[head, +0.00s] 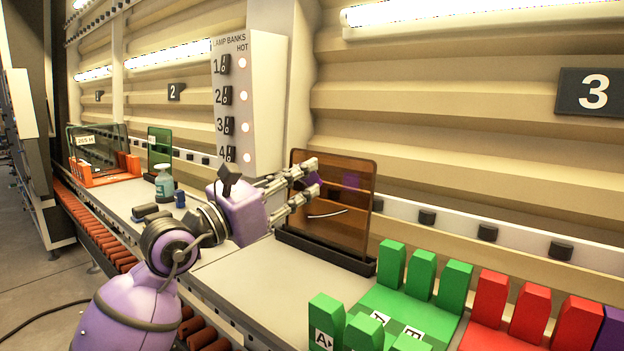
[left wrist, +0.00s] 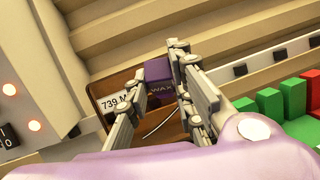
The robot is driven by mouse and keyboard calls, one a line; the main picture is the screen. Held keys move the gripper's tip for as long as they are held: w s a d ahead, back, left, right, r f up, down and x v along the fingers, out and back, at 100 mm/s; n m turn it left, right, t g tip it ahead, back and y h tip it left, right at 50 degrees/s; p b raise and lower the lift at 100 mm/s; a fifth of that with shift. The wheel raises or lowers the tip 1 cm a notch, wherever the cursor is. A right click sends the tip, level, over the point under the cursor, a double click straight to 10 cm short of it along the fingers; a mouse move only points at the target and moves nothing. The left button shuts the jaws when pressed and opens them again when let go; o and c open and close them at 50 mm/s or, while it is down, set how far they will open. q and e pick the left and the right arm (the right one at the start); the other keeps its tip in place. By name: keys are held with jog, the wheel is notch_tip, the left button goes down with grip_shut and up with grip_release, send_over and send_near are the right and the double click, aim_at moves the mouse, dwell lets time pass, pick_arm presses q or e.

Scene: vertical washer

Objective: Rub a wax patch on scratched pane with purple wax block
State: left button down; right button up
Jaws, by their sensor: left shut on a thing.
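The scratched pane (head: 352,228) is a brown, see-through plate standing upright in a dark base (head: 325,250) on the bench. A pale curved scratch (head: 328,214) runs across its lower middle. My left gripper (head: 312,182) is at the pane's face, above the scratch, shut on the purple wax block (left wrist: 158,70), marked "WAX". The left wrist view shows the block between the fingertips, with the pane (left wrist: 112,88) behind it. Whether the block touches the glass I cannot tell. A purple spot (head: 350,181) shows on the pane; it may be a reflection. My right gripper is out of view.
Green slotted racks (head: 393,300) and red ones (head: 490,338) stand to the right of the pane. A lamp switch panel (head: 236,110) stands behind. Bench between pane and green rack is clear.

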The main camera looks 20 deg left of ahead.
aim_at(315, 177)
pick_arm(q)
jog(key=shift+w+d, duration=0.15)
jog(key=shift+w, duration=0.3)
jog(key=w, duration=0.1)
jog(key=w+d, duration=0.1)
jog(key=w, duration=0.1)
jog(key=shift+w+d+f, duration=0.2)
jog(key=shift+w+f, duration=0.15)
jog(key=shift+w, duration=0.05)
jog(key=shift+w+d+f, duration=0.1)
jog(key=shift+w+d, duration=0.1)
jog(key=shift+w, duration=0.4)
jog(key=shift+w+d, duration=0.2)
jog(key=shift+w, duration=0.35)
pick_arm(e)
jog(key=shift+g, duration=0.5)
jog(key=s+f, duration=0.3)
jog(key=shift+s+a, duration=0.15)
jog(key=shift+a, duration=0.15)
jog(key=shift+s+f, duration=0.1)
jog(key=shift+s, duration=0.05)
pick_arm(q)
jog(key=shift+w+d+f+b, duration=0.1)
jog(key=shift+w+d+b, duration=0.15)
jog(key=shift+w, duration=0.3)
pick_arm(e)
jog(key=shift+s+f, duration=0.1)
